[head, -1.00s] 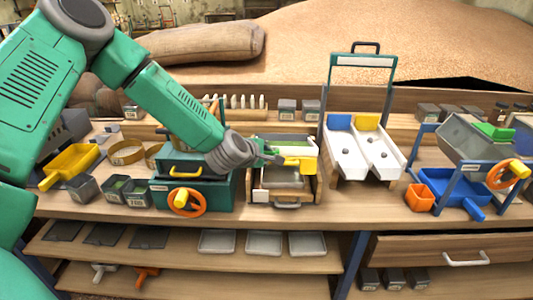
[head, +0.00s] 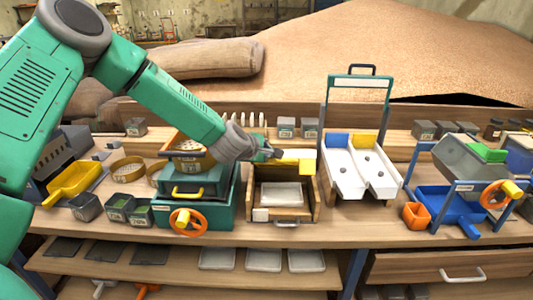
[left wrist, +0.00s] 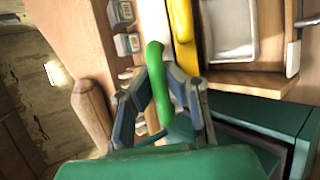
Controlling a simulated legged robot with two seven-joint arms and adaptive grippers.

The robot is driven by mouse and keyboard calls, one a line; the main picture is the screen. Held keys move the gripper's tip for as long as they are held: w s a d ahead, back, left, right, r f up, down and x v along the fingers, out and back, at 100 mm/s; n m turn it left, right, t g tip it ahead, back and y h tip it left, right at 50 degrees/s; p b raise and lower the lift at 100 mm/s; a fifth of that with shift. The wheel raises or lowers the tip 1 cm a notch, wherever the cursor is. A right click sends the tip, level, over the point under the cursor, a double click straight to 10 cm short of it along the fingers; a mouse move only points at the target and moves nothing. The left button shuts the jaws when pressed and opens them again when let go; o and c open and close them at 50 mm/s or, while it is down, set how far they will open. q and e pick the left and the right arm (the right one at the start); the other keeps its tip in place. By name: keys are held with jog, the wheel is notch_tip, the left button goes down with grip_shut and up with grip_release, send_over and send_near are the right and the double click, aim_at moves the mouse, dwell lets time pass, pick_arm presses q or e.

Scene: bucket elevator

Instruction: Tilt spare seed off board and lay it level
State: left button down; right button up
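The board (head: 292,157) shows as a narrow yellow strip with a yellow block at its right end, above the back of an open wooden box. It looks tipped steeply, nearly edge-on in the head view. A yellow strip (left wrist: 184,28) of it also shows in the left wrist view. My left gripper (head: 272,154) is at its left end. In the left wrist view the fingers (left wrist: 160,92) close around a green handle (left wrist: 156,70). A pale tray (head: 281,194) lies in the wooden box (head: 311,206) below. No loose seed can be made out. My right gripper is not in view.
A teal box with an orange wheel (head: 188,221) stands left of the wooden box. A white two-lane chute (head: 345,172) stands close on the right. A blue-framed machine (head: 450,200) is farther right. Several small bins stand on the back shelf.

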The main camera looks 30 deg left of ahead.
pick_arm(q)
jog(key=shift+w+r, duration=0.2)
jog(key=shift+r, duration=0.2)
jog(key=c, duration=1.7)
grip_release()
jog(key=shift+c, duration=0.2)
jog(key=shift+o, duration=0.9)
jog(key=shift+s+d, duration=0.2)
jog(key=shift+s, duration=0.05)
jog(key=v, duration=1.1)
jog(key=shift+s+r, duration=0.15)
jog(key=shift+s, duration=0.25)
